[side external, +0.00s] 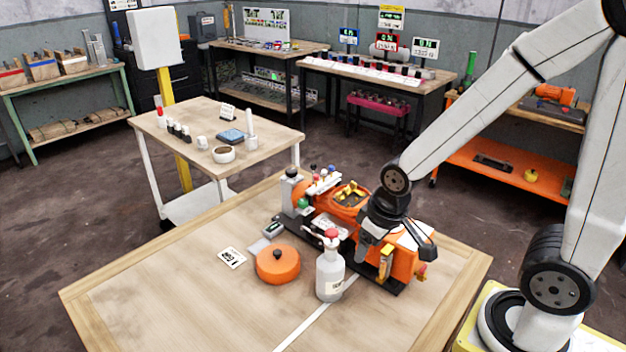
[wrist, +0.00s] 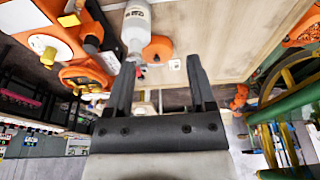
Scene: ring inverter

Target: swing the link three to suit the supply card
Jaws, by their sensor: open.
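The orange machine (side external: 400,262) stands on a dark base at the back right of the wooden table. Its round open housing (side external: 348,197) holds yellow link pieces (side external: 349,191); which one is link three I cannot tell. The housing also shows at the left of the wrist view (wrist: 85,76). A white card with black print (side external: 232,258) lies flat on the table at left; its text is too small to read. My gripper (side external: 398,252) is open and empty, above the machine and right of the housing. Its two fingers (wrist: 162,66) are spread in the wrist view.
A white bottle with a red cap (side external: 330,272) stands close in front of the machine, also in the wrist view (wrist: 136,28). An orange lid with a black knob (side external: 278,265) lies left of it. The table's front left (side external: 150,290) is clear. A trolley (side external: 180,133) stands behind.

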